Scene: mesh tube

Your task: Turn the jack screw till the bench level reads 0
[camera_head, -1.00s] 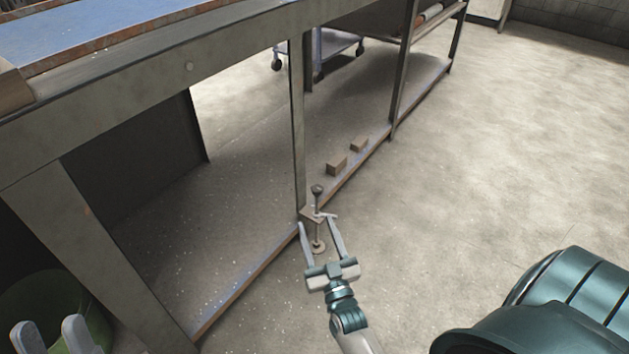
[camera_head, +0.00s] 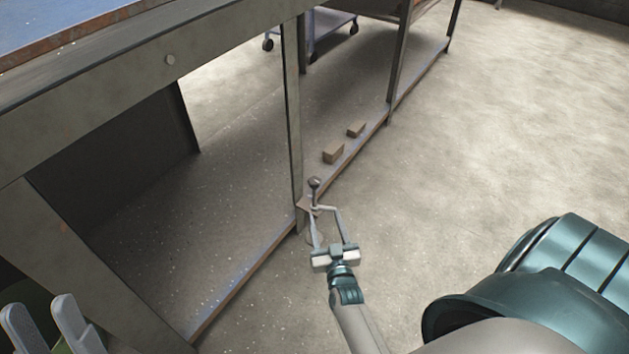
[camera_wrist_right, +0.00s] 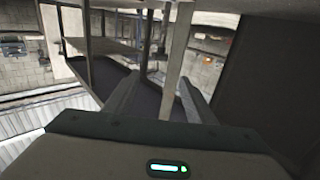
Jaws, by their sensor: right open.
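The jack screw (camera_head: 314,184) stands upright at the foot of a bench leg, with a dark knob on top and a round foot near the floor. My right gripper (camera_head: 323,212) is open, its fingers reaching up around the screw just below the knob; I cannot tell if they touch it. My left gripper (camera_head: 40,309) is at the lower left, fingers apart and empty. The bench (camera_head: 110,75) fills the left. I cannot see a level or its reading.
Two small brown blocks (camera_head: 333,155) lie on the bench's low shelf beyond the screw. A wheeled cart (camera_head: 330,22) stands behind the bench. A green round thing shows partly behind my left gripper. The floor (camera_head: 490,120) to the right is clear.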

